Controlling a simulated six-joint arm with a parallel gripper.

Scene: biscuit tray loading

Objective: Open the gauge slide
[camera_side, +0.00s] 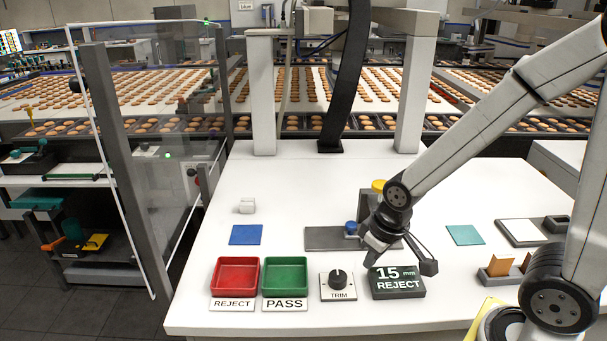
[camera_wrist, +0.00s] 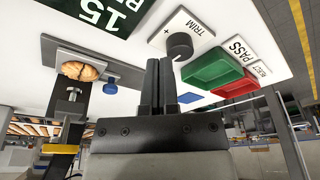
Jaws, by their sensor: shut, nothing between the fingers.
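The gauge has a grey base plate (camera_side: 324,239), partly hidden behind my arm in the side view. A blue knob (camera_side: 351,227) stands on it, and it also shows in the wrist view (camera_wrist: 110,87). A yellow part (camera_side: 379,185) rises behind my wrist; in the wrist view a yellow piece (camera_wrist: 60,149) sits on the gauge's dark upright. A biscuit (camera_wrist: 80,70) lies on the plate under a metal plunger (camera_wrist: 74,94). My gripper (camera_wrist: 159,62) is shut and empty, in front of the gauge and apart from the blue knob. I cannot tell the slide's exact position.
A display (camera_side: 398,283) reads 15 mm REJECT. A TRIM dial (camera_side: 338,278), a green PASS tray (camera_side: 285,291) and a red REJECT tray (camera_side: 213,288) stand along the front. A holder with biscuits (camera_side: 504,277) is at right. A blue square (camera_side: 246,235) lies at left.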

